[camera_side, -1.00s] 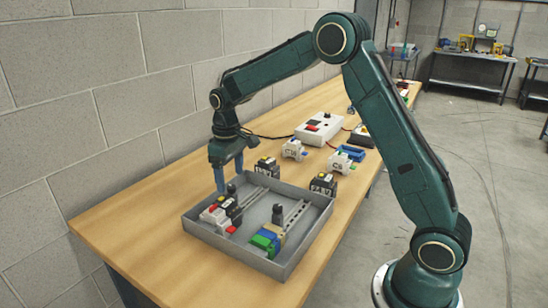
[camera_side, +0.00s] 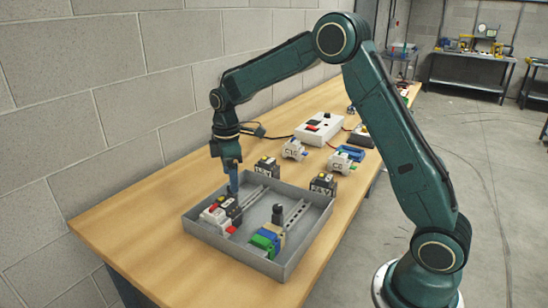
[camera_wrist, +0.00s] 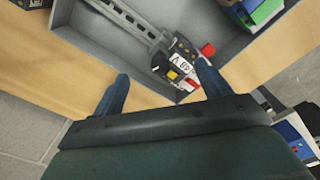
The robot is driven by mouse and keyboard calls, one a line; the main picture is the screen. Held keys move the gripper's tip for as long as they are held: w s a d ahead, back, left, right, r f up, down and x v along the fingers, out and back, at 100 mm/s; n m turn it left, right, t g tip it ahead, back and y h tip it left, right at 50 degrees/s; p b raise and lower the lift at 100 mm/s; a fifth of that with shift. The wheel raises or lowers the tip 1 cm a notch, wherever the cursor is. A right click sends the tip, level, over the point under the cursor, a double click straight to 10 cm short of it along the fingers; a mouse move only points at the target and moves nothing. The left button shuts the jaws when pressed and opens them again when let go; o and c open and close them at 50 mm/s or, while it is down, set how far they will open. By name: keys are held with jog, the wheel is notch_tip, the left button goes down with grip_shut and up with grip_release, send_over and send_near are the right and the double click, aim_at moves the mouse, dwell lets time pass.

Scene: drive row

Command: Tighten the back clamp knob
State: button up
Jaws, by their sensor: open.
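A grey tray (camera_side: 301,249) on the bench holds two slotted rails. The back rail (camera_side: 255,196) carries a black module (camera_side: 231,207) and a white and red block (camera_side: 213,213) at its near end. My gripper (camera_side: 233,189) points down there, where the back clamp knob is mostly hidden behind the fingers. In the wrist view my open fingers (camera_wrist: 163,84) stand apart, with the labelled black module (camera_wrist: 183,58) beyond them. I cannot tell whether they touch the knob. The front rail (camera_side: 297,214) has its own upright black knob (camera_side: 278,210).
Green, blue and tan blocks (camera_side: 267,240) sit on the front rail. Two black modules (camera_side: 266,167) (camera_side: 323,186) stand just outside the tray. White modules (camera_side: 294,149), a blue block (camera_side: 350,153) and a white switch box (camera_side: 320,128) lie farther right. A block wall borders the bench.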

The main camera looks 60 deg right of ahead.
jog(key=shift+f, duration=0.2)
dwell(0.4)
jog(key=shift+f, duration=1)
jog(key=c, duration=1.5)
jog(key=shift+o, duration=0.2)
jog(key=shift+a, duration=0.35)
